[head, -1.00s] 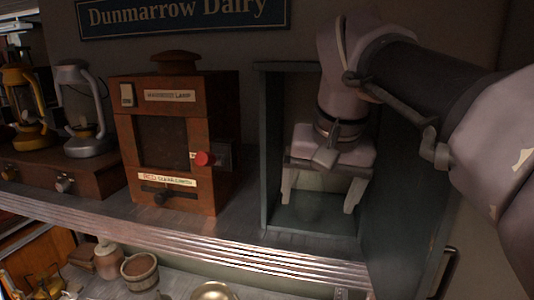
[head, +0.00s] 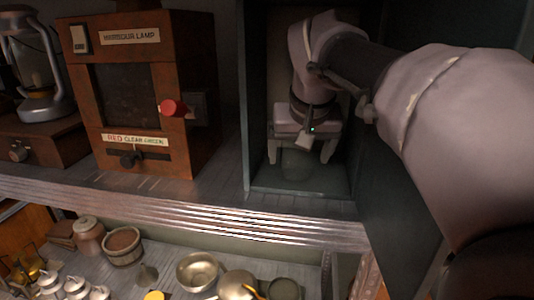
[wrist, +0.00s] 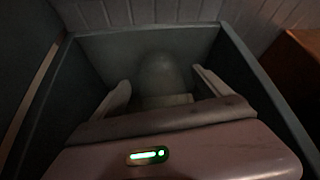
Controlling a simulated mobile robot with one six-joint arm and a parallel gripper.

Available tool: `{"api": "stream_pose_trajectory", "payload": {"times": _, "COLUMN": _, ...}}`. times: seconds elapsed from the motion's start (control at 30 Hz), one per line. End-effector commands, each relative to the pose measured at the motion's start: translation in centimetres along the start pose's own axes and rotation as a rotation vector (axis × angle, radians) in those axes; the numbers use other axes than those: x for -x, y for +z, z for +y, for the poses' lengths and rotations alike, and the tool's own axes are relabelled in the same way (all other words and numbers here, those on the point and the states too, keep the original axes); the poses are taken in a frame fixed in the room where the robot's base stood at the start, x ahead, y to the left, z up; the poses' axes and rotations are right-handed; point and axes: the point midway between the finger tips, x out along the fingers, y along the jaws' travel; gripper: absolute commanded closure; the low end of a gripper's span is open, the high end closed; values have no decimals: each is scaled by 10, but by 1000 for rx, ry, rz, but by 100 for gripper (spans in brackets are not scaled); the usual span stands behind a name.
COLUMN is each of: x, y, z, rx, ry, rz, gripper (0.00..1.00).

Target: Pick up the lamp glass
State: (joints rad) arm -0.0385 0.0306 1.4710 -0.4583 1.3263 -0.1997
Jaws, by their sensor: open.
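The lamp glass is a faint, clear, rounded shape (wrist: 160,72) inside an open-fronted dark green cabinet (head: 247,120). In the wrist view it stands between the two fingers of my gripper (wrist: 162,84), with a gap on either side. In the head view my gripper (head: 299,158) reaches into the cabinet with its fingers pointing down and apart, holding nothing. The glass is barely visible there, low between the fingers, and its outline is hard to make out. I cannot tell how far the fingers overlap it in depth.
The cabinet's side walls stand close around my gripper, with its open door (head: 395,220) to the right. A wooden lamp box (head: 198,90) with a red knob (head: 172,107) stands left. A metal lantern (head: 40,75) is farther left. Bowls (head: 198,271) and cups fill the lower shelf.

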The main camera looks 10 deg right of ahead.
Motion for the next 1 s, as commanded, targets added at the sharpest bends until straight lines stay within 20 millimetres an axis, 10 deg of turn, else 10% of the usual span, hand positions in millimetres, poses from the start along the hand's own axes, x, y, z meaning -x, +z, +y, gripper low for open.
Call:
{"api": "stream_pose_trajectory", "payload": {"times": 0.23, "x": -8, "y": 5, "z": 0, "rx": 0, "ry": 0, "rz": -3, "gripper": 12}}
{"api": "stream_pose_trajectory", "payload": {"times": 0.6, "x": -8, "y": 4, "z": 0, "rx": 0, "ry": 0, "rz": -2, "gripper": 82}}
{"api": "stream_pose_trajectory", "payload": {"times": 1.0, "x": -2, "y": 0, "z": 0, "rx": -1, "ry": 0, "rz": -3, "gripper": 82}}
